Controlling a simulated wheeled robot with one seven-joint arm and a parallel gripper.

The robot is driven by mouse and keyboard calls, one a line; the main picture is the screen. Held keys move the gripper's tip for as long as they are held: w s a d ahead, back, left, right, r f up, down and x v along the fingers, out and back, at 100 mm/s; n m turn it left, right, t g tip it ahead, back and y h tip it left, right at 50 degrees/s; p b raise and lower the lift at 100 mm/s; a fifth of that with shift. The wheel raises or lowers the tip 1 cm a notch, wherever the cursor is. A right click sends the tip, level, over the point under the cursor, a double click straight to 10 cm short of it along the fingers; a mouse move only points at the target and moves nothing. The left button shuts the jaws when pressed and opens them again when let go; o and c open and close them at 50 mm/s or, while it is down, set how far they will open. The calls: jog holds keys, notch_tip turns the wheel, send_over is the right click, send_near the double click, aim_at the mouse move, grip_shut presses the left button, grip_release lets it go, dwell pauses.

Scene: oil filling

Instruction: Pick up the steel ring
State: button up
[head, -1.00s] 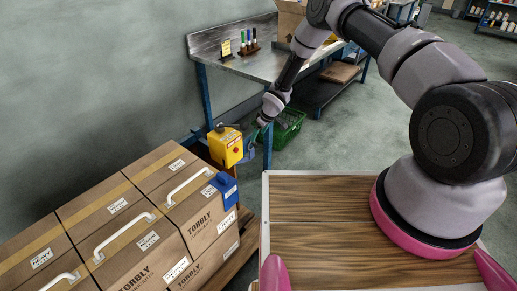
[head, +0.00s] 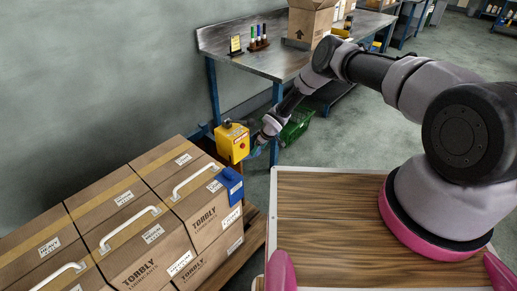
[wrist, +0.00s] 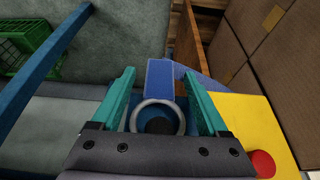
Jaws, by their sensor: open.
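The steel ring (wrist: 158,103) is a pale grey ring with a dark round middle, seen in the wrist view between my fingers. It sits at a blue holder (wrist: 160,77); I cannot tell whether it rests on it or around a part of it. My gripper (wrist: 158,75) is open, with one teal finger on each side of the ring, apparently apart from it. In the head view my gripper (head: 255,150) is beside the yellow box (head: 233,143). The ring cannot be made out there.
The yellow box with a red button (wrist: 262,163) is close on the right in the wrist view. Cartons (head: 130,225) stand at the left. A green crate (head: 297,125) is on the floor under the steel workbench (head: 265,62).

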jog(key=shift+w+f, duration=0.1)
jog(key=shift+f, duration=0.25)
grip_shut()
jog(key=shift+r, duration=0.1)
